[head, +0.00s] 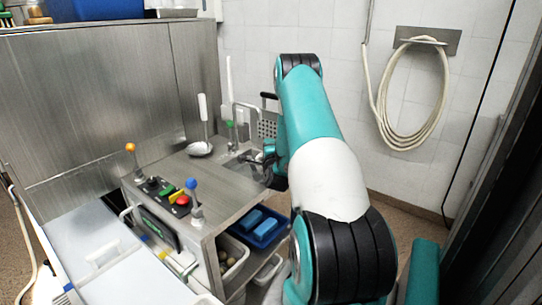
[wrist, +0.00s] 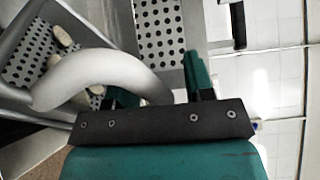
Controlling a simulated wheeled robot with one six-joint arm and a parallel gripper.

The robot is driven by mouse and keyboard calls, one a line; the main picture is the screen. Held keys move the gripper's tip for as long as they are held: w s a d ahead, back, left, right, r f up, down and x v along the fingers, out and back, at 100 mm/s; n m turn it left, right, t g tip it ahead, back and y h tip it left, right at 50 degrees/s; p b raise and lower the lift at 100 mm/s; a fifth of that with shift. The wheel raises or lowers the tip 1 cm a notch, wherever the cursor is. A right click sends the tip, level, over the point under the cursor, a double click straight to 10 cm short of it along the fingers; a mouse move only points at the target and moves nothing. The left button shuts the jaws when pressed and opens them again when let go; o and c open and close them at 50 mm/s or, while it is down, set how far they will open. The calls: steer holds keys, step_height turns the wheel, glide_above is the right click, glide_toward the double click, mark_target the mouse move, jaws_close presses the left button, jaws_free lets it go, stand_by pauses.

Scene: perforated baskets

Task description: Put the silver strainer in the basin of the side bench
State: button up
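The silver strainer (head: 267,124), a perforated metal basket with a black handle (head: 269,96), is upright at the back of the side bench, partly hidden by my arm. In the wrist view its perforated wall (wrist: 160,38) is ahead of my gripper (wrist: 160,88). The fingers are apart, with nothing clearly clamped between them; the right one overlaps the strainer's plain edge. A curved grey tap pipe (wrist: 95,75) partly covers the left finger. The basin (head: 243,166) lies in the bench top beside my gripper (head: 262,160), and its inside is mostly hidden.
A white-handled ladle (head: 200,148) rests on the side bench (head: 195,172). Levers with an orange knob (head: 131,147) and a blue knob (head: 191,184) stand at its front. A blue tray (head: 262,232) is on the shelf below. A hose (head: 418,128) hangs on the wall.

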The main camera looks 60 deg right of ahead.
steer(key=shift+s+a+b, duration=0.1)
steer(key=shift+b, duration=0.25)
steer(key=b+v, duration=0.5)
steer(key=v, duration=0.6)
steer(key=shift+s+a+r+b, duration=0.2)
steer(key=shift+a+r+b, duration=0.1)
steer(key=shift+b, duration=0.1)
steer(key=shift+f, duration=0.1)
